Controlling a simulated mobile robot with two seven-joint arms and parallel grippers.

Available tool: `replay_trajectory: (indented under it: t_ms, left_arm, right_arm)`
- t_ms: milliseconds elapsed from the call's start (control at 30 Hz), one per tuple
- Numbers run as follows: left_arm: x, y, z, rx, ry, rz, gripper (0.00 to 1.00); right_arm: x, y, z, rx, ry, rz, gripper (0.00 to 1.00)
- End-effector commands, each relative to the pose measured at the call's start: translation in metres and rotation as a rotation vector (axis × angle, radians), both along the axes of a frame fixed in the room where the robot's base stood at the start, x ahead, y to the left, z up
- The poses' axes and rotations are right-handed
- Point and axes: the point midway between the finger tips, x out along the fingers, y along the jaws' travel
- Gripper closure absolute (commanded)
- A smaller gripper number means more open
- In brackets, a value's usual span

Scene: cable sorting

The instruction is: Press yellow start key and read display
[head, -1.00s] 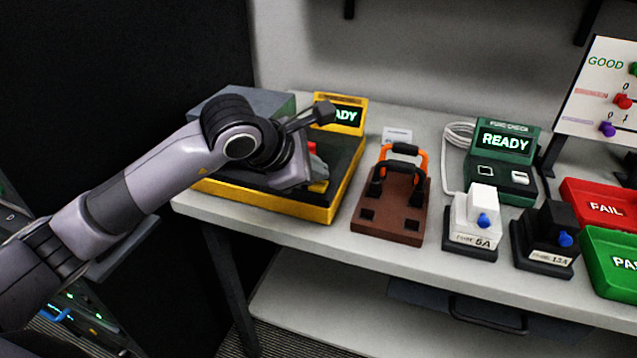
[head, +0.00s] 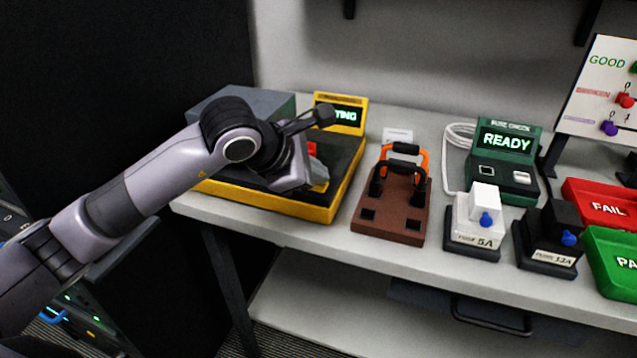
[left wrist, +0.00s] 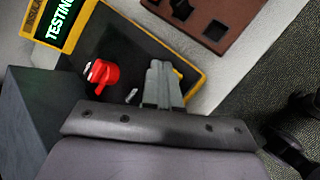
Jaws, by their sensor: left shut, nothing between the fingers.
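The tester is a yellow-edged box with a dark top (head: 343,152) at the left end of the table. Its display (head: 348,115) is partly hidden by my left arm in the head view; in the left wrist view the display (left wrist: 60,18) reads "TESTING" in green. A red knob (left wrist: 102,75) sits on the tester's top. My left gripper (head: 320,184) is shut and empty, pointing down at the tester's top. In the left wrist view a bit of yellow (left wrist: 178,73), possibly the start key, shows beside the fingertips; the fingers cover the rest. I cannot tell if they touch it. My right gripper is out of view.
Right of the tester are a brown block with black and orange handles (head: 392,222), a green fuse checker reading "READY" (head: 505,140), 5A (head: 480,212) and 13A (head: 548,240) fuse holders, and red (head: 600,203) and green (head: 612,262) trays.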

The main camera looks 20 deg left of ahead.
Motion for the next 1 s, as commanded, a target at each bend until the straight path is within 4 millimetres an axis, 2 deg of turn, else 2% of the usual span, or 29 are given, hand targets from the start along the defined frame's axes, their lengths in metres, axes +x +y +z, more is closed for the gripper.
replay_trajectory:
  t_ms: [267,533,1000]
  left_arm:
    - [0.000,0.000,0.000,0.002,0.003,0.001,1.00]
    - [0.000,0.000,0.014,0.002,0.001,0.001,1.00]
    - [0.000,0.000,0.020,0.001,0.000,0.001,1.00]
  right_arm:
    - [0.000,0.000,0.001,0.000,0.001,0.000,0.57]
    - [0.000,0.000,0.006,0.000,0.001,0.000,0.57]
    - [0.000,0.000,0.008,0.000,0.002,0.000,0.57]
